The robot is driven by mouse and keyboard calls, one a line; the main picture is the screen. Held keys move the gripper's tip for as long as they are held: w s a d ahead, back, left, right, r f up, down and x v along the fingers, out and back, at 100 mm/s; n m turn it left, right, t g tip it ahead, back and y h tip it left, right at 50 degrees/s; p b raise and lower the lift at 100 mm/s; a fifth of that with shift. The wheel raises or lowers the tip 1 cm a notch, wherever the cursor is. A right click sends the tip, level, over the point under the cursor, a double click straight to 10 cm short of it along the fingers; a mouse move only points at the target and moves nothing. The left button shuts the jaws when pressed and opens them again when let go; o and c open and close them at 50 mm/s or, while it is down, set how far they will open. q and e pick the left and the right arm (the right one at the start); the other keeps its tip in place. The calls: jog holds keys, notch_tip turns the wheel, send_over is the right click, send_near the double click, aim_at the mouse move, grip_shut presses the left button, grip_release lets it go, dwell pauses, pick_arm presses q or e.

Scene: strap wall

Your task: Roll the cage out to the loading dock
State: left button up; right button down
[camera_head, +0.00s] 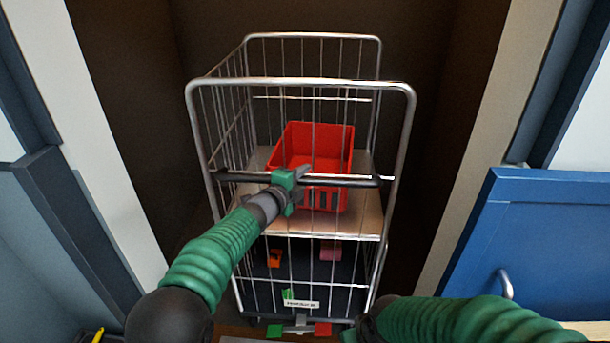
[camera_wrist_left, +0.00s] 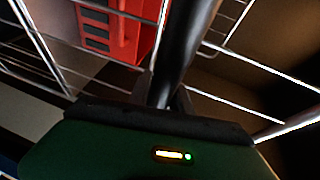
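The cage (camera_head: 401,135) is a wire roll cage with a silver tube frame, standing upright in a dark bay. A dark handle bar (camera_head: 345,181) crosses its near side. My left gripper (camera_head: 297,177) is at the middle of this bar. In the left wrist view the bar (camera_wrist_left: 187,45) runs between its fingers, which look closed around it. At the cage's foot is a pedal bar with a green end (camera_head: 274,331) and a red end (camera_head: 323,329). My right arm comes in low at the right, and its gripper does not show.
A red crate (camera_head: 283,152) sits on the cage's shelf (camera_head: 366,215); small coloured items lie on the deck below. Pale posts (camera_head: 88,130) (camera_head: 487,130) flank the bay. A blue panel (camera_head: 550,235) with a handle stands at the right, close to the opening.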

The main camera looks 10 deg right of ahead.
pick_arm(q)
jog(key=o, duration=0.3)
jog(key=shift+s+r, duration=0.15)
jog(key=shift+o, duration=0.2)
jog(key=v, duration=1.7)
jog(key=shift+b, duration=0.4)
jog(key=shift+d, duration=0.1)
